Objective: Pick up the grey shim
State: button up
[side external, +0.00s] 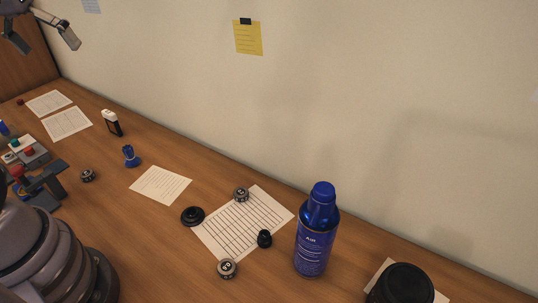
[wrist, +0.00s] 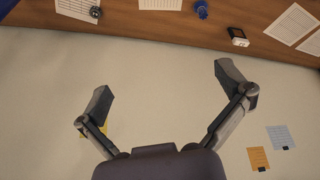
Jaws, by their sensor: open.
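I cannot single out the grey shim in either view. Several small round grey pieces with marked tops lie on the desk in the side view: one at the front of the lined sheet (side external: 227,268), one at its back edge (side external: 241,194), and one further left (side external: 87,175). A small round dark piece (wrist: 96,12) also shows at the top of the wrist view. My gripper (wrist: 162,82) is open and empty, its two fingers wide apart in front of the wall. In the side view its fingers (side external: 46,46) show high at the upper left, far from the pieces.
A blue air can (side external: 312,245) stands upright near the wall. A black cylinder (side external: 402,285) is at the lower right. A flat black ring (side external: 192,216) and a small black part (side external: 264,238) touch or adjoin the lined sheet. A blue object (side external: 130,156) stands further left.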

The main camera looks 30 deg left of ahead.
jog(key=s+d+m+t, duration=0.1)
jog(key=s+d+m, duration=0.1)
jog(key=s+d+m+h, duration=0.1)
jog(key=s+d+m, duration=0.1)
jog(key=s+d, duration=0.1)
jog(key=shift+d+f+m+t, duration=0.15)
jog(key=shift+f+m+t, duration=0.05)
jog(key=shift+m+t, duration=0.2)
jog(key=shift+c, duration=0.3)
jog(key=shift+s+d+f+m, duration=0.1)
jog(key=shift+s+d+m, duration=0.1)
jog(key=shift+s+m, duration=0.1)
jog(key=c, duration=0.4)
jog(key=shift+w, duration=0.1)
jog(key=shift+c, duration=0.2)
